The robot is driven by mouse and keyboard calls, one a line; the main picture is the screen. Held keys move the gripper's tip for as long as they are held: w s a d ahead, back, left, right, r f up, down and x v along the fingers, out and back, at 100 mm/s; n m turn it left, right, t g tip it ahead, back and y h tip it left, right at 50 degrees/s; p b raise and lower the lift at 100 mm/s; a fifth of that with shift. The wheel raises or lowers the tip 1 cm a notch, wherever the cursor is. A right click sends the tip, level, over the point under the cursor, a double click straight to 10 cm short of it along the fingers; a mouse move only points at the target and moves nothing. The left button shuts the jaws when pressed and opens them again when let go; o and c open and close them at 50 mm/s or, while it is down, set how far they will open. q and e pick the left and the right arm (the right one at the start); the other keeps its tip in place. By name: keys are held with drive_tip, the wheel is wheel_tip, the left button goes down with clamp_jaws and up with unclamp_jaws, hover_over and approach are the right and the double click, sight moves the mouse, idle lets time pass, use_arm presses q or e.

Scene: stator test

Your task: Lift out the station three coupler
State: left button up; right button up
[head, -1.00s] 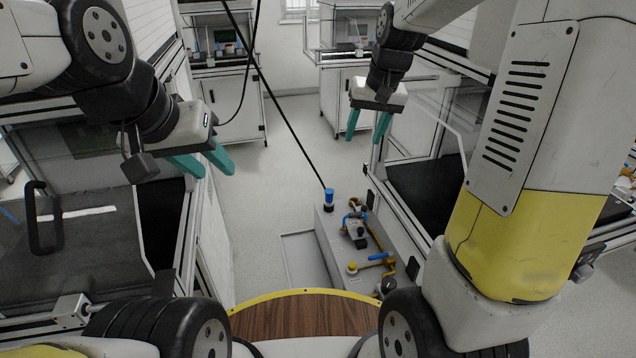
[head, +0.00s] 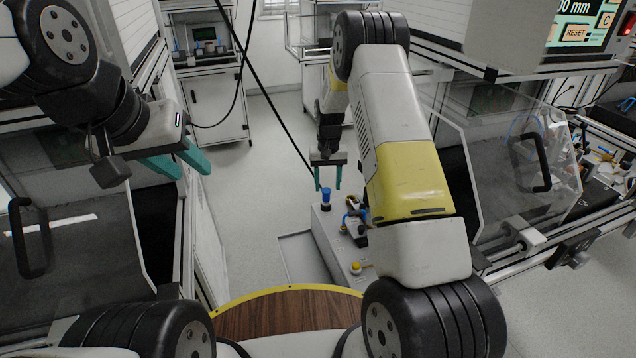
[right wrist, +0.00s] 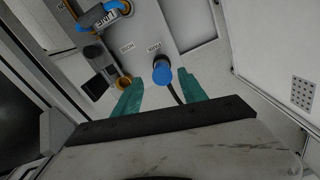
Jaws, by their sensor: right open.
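A blue-topped coupler (head: 326,196) stands at the far end of a grey box on the floor. A black cable runs from it. In the right wrist view the coupler (right wrist: 162,73) lies between my right gripper's two teal fingertips, with no clear grip on it. My right gripper (head: 328,187) is open, its fingers pointing down just above or around the coupler; the exact height is hard to tell. My left gripper (head: 194,174) is open and empty at the left, well away from the box. I cannot read a station number.
The grey box (head: 328,232) also carries a blue-handled fitting (right wrist: 100,16), orange pipework and a yellow knob (head: 356,268). My right arm hides part of it. Enclosed benches with clear covers (head: 520,165) stand on both sides.

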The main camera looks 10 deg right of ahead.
sight(326, 190)
wheel_tip(326, 190, down, 6)
drive_tip(key=shift+w+a+r, duration=0.1)
drive_tip(key=shift+a+r, duration=0.05)
drive_tip(key=shift+r, duration=0.05)
clamp_jaws()
